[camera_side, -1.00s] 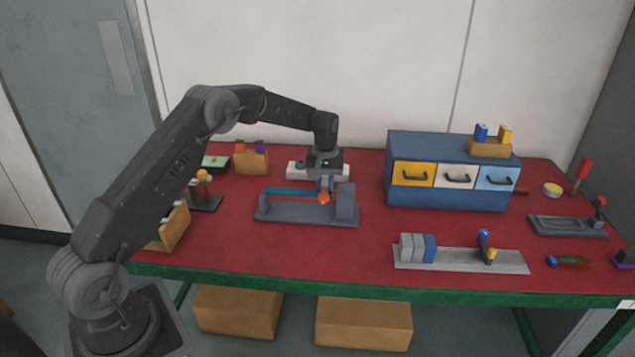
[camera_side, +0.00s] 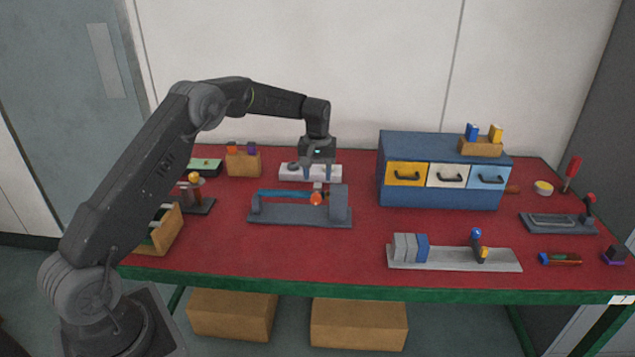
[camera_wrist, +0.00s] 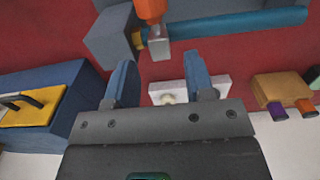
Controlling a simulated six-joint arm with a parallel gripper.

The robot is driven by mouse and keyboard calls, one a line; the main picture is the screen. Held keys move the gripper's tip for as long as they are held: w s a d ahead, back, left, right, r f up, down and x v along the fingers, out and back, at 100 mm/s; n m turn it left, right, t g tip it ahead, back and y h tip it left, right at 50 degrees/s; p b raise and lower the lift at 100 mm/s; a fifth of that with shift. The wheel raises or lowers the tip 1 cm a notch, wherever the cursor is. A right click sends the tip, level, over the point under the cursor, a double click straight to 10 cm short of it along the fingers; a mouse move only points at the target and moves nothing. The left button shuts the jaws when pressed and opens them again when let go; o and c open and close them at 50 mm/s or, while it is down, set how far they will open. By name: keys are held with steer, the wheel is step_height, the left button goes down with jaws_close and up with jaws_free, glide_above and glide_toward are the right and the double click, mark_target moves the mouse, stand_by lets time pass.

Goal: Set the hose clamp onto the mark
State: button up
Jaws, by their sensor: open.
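A gray fixture (camera_side: 300,219) holds a teal hose (camera_side: 285,194) lying along it. The likely hose clamp, a small orange-and-gray part (camera_side: 316,198), sits at the hose's right end, beside the fixture's upright block (camera_side: 339,203). In the wrist view, its orange knob (camera_wrist: 150,9) and gray end (camera_wrist: 158,46) show beyond my fingertips. My gripper (camera_side: 316,173) is open and empty above and behind this part, apart from it. Its two blue-gray fingers are spread wide in the wrist view (camera_wrist: 160,70). I cannot make out a mark on the hose.
A white block (camera_side: 284,172) lies behind the fixture. A blue drawer cabinet (camera_side: 440,198) stands to the right, and a wooden holder (camera_side: 244,164) back left. A gray rail with blocks (camera_side: 500,261) is at front right. The red tabletop (camera_side: 300,255) before the fixture is clear.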

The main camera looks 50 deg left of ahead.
mark_target(318, 185)
step_height(318, 185, up, 10)
stand_by(0.3)
steer(key=shift+r, duration=0.1)
steer(key=s+d+r+m+t, duration=0.3)
steer(key=s+d+r+m, duration=0.1)
steer(key=s+d+r, duration=0.95)
steer(key=s+d+f+m+t, duration=0.1)
steer(key=s+d+f+m, duration=0.1)
steer(key=s, duration=0.9)
steer(key=s+d+f+m+t, duration=0.1)
steer(key=s+f, duration=0.4)
steer(key=s, duration=0.6)
steer(key=shift+d+m+t, duration=0.3)
steer(key=shift+d+m, duration=0.6)
steer(key=shift+m, duration=0.1)
